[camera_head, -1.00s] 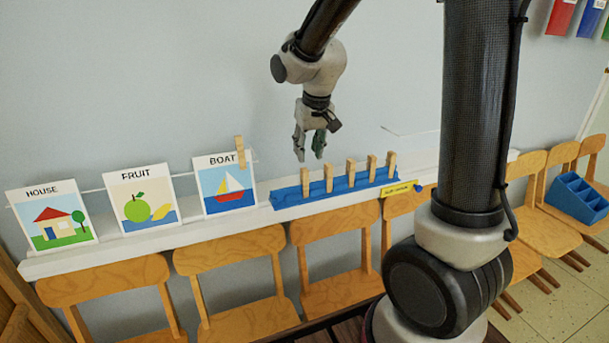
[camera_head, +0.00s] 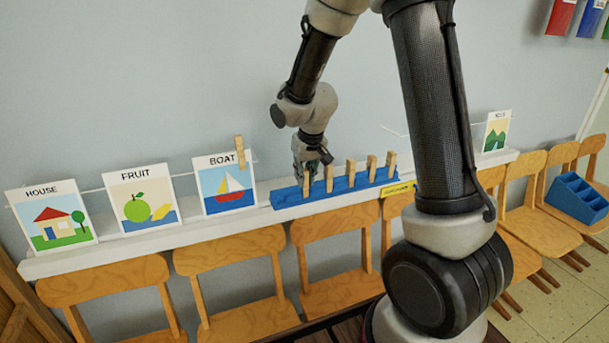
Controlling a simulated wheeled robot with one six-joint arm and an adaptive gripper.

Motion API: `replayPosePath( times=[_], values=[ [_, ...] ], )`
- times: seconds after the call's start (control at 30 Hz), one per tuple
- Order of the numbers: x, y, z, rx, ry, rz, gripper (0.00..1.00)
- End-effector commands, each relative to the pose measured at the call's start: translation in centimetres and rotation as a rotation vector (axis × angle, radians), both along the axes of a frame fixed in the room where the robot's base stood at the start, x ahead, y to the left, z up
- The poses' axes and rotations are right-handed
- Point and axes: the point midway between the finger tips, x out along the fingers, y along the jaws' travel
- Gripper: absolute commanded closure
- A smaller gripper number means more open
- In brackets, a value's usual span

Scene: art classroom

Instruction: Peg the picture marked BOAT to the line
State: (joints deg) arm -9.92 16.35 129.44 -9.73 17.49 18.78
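The BOAT picture (camera_head: 225,186) shows a sailboat on blue water. It stands upright against the wall at the line (camera_head: 85,191), with a wooden peg (camera_head: 240,152) at its top right corner. Its top left corner shows no peg. A blue rack (camera_head: 344,186) on the white ledge holds several upright wooden pegs. My gripper (camera_head: 308,172) points down at the left end of the rack, with its fingers at the leftmost peg (camera_head: 306,184). The fingers partly cover that peg, and I cannot tell whether they touch it.
The HOUSE picture (camera_head: 52,216) and the FRUIT picture (camera_head: 142,199) stand left of BOAT. A green landscape picture (camera_head: 496,133) is at the far right. The white ledge (camera_head: 160,235) runs along the wall above several wooden chairs (camera_head: 245,308). A yellow label (camera_head: 400,190) is by the rack's right end.

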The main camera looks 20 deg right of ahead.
Motion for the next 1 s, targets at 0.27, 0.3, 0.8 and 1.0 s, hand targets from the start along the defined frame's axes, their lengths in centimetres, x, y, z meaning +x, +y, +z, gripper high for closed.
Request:
replayPosePath(
  times=[0.27, 0.3, 0.8, 1.0],
  values=[
    [0.0, 0.0, 0.2, 0.000, -0.001, 0.000, 0.98],
    [0.0, 0.0, 0.4, 0.000, -0.001, 0.000, 0.98],
    [0.0, 0.0, 3.2, 0.000, -0.001, 0.000, 0.98],
    [0.0, 0.0, 4.3, 0.000, -0.002, 0.001, 0.98]
  ],
)
